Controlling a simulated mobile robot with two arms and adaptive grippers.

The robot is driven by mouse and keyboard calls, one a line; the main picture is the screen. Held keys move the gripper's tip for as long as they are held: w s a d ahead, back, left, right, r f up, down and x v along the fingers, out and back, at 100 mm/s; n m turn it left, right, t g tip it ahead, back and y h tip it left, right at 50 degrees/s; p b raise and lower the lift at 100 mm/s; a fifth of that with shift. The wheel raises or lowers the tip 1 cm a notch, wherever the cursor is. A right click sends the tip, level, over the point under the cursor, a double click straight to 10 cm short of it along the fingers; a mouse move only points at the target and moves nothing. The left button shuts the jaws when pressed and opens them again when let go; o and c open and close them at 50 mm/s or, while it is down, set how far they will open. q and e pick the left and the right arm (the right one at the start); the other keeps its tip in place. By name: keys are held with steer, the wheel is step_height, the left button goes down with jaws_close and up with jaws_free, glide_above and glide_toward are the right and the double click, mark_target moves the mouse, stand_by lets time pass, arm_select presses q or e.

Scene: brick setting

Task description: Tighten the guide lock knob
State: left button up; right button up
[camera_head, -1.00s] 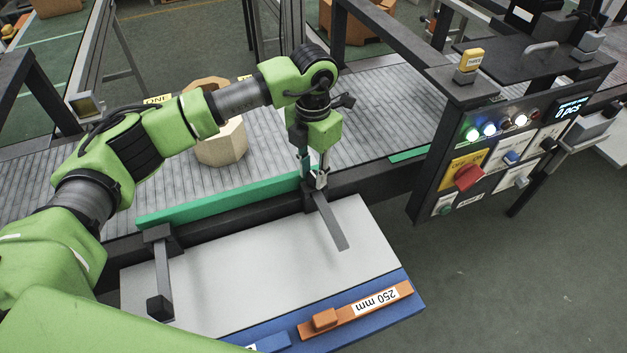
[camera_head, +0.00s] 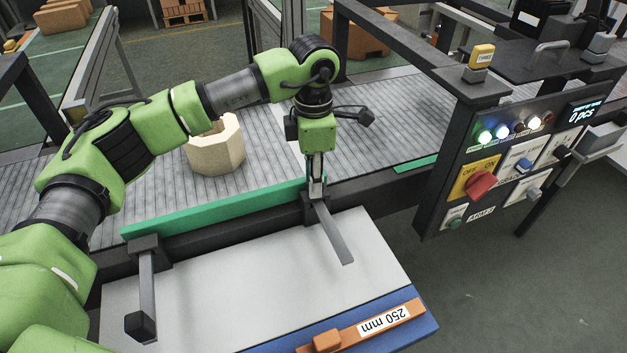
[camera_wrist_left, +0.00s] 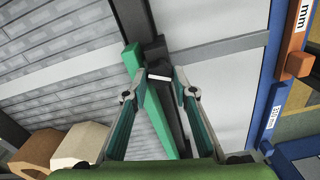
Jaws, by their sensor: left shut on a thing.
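My left gripper (camera_head: 316,188) points straight down at the dark bracket (camera_head: 318,212) on the right end of the green guide rail (camera_head: 215,208). It is shut on the guide lock knob, which the fingers mostly hide in the head view. In the left wrist view, my left gripper's fingertips (camera_wrist_left: 160,94) stand on both sides of a small pale bar (camera_wrist_left: 160,77), which seems to be part of the knob. The green rail also shows there (camera_wrist_left: 152,105), running under the fingers. My right gripper is not in view.
A second bracket arm with a black block (camera_head: 141,325) stands at the rail's left end. A pale hollow block (camera_head: 217,150) sits on the roller conveyor (camera_head: 60,190). The control panel (camera_head: 510,160) stands right. An orange 250 mm gauge (camera_head: 370,325) lies at the front.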

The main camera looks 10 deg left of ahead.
arm_select(q)
steer(key=shift+w+r, duration=0.1)
stand_by(0.3)
steer(key=o, duration=1.1)
step_height(320, 180, up, 12)
